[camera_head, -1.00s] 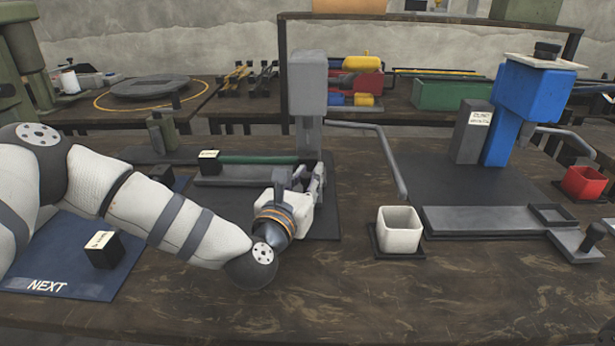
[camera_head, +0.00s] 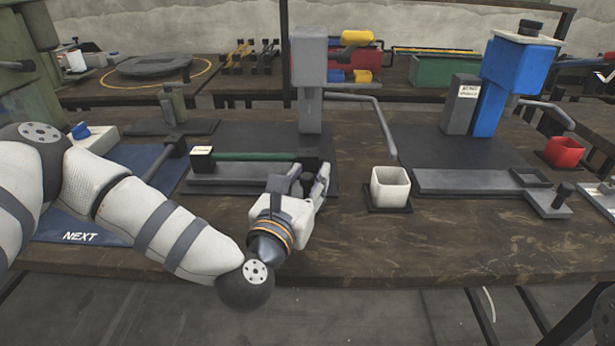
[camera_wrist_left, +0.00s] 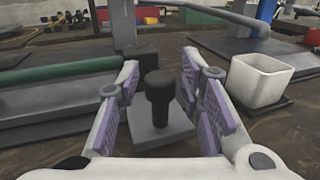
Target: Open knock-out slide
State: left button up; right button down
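The grey press (camera_head: 309,65) stands at the middle back in the head view, with a green rod (camera_head: 255,156) and a grey rail (camera_head: 225,174) at its base. In the left wrist view, a black upright knob (camera_wrist_left: 159,97) stands on a small grey slide plate (camera_wrist_left: 160,133). My left gripper (camera_head: 312,178) is low in front of the press. Its purple-padded fingers (camera_wrist_left: 160,72) are spread on both sides of the knob, with gaps showing. My right gripper is not in view.
A white square cup (camera_head: 390,188) stands right of the gripper. A blue mat (camera_head: 80,226) lies left. The table front is clear.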

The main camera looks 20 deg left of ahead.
pick_arm(q)
jog(key=s, duration=0.7)
jog(key=shift+s+a, duration=0.15)
jog(key=shift+s, duration=0.15)
